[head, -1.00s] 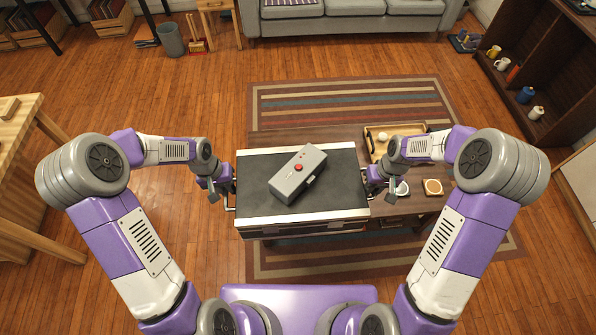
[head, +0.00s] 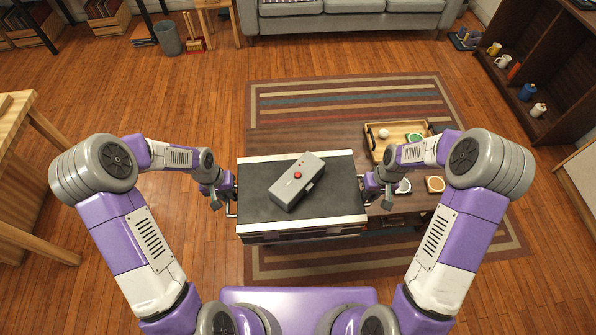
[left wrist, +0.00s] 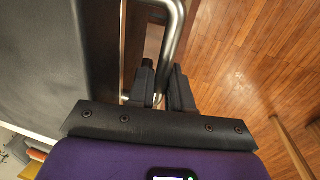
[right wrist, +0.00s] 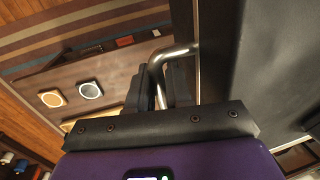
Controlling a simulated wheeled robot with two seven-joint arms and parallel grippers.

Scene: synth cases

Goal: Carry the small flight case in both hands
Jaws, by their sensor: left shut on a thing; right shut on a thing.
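The small flight case (head: 245,208) has a black top and bright metal edges, and is in front of me in the head view. A metal bar handle stands out from each end. My left gripper (head: 229,188) is shut on the left handle, which also shows in the left wrist view (left wrist: 174,30). My right gripper (head: 371,183) is shut on the right handle, also in the right wrist view (right wrist: 170,58). A grey box (head: 297,181) with a red button lies askew on the lid. The case looks about level; its underside is hidden.
A low brown table (head: 300,141) lies behind and below the case, on a striped rug (head: 350,92). On its right are a wooden tray (head: 371,150), a white coaster (head: 403,187) and an orange coaster (head: 436,184). A shelf unit (head: 520,70) stands right, a wooden table (head: 22,150) left.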

